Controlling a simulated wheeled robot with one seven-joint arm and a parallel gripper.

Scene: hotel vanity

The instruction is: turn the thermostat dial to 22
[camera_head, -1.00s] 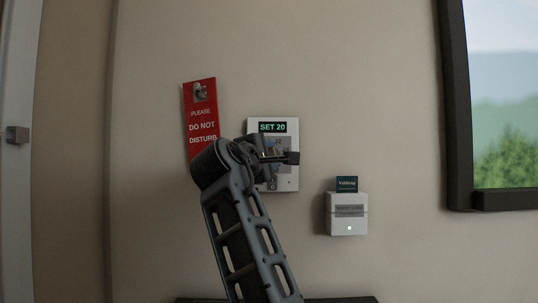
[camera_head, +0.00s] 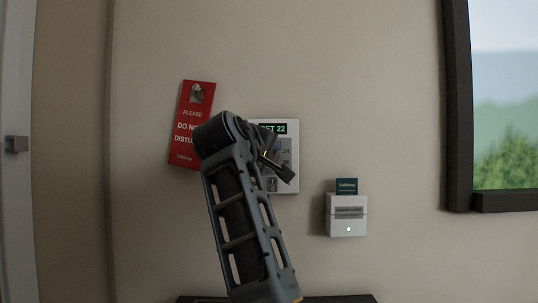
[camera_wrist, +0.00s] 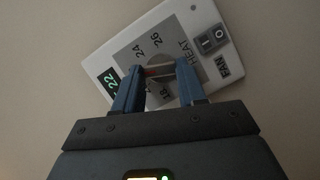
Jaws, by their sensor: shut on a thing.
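The thermostat (camera_head: 292,150) is a white plate on the wall, partly hidden by my arm in the head view. Its green display (camera_head: 279,128) ends in "22", and the wrist view shows 22 on the display (camera_wrist: 111,82) too. In the wrist view the thermostat plate (camera_wrist: 105,57) looks tilted. Its round dial (camera_wrist: 158,90) sits between my blue fingertips, on a grey face marked 18, 24 and 26. My gripper (camera_wrist: 158,72) is shut on the dial's ridge. In the head view my gripper (camera_head: 277,166) is tilted down to the right over the plate.
A red "Please do not disturb" hanger (camera_head: 185,149) hangs left of the thermostat, partly behind my arm. A white card holder (camera_head: 347,226) with a dark card (camera_head: 347,186) is at lower right. The thermostat has a fan switch (camera_wrist: 212,39). A dark-framed window (camera_head: 459,110) stands at right.

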